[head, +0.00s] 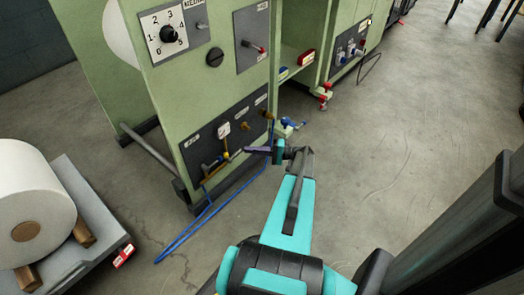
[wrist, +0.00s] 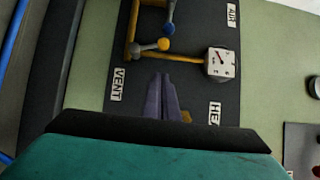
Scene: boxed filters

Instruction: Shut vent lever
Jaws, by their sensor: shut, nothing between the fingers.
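A dark panel (head: 215,135) on the green machine carries brass pipes, small levers and a gauge. In the wrist view the VENT label (wrist: 118,84) sits at the panel's left edge. Nearest it is a grey lever with a yellow knob (wrist: 164,44), lying across the picture from a brass pipe. A second grey lever with a blue knob (wrist: 168,28) is just beyond. The yellow knob (head: 226,155) also shows in the head view. My gripper (head: 246,149) is shut and empty in front of the panel. Its purple fingers (wrist: 160,76) point towards the yellow knob, apart from it in the picture.
A white gauge (wrist: 221,62) sits right of the levers, with an AIR label (wrist: 231,15) above. A blue hose (head: 195,222) trails on the floor below the panel. A cart (head: 85,225) with a white roll stands left.

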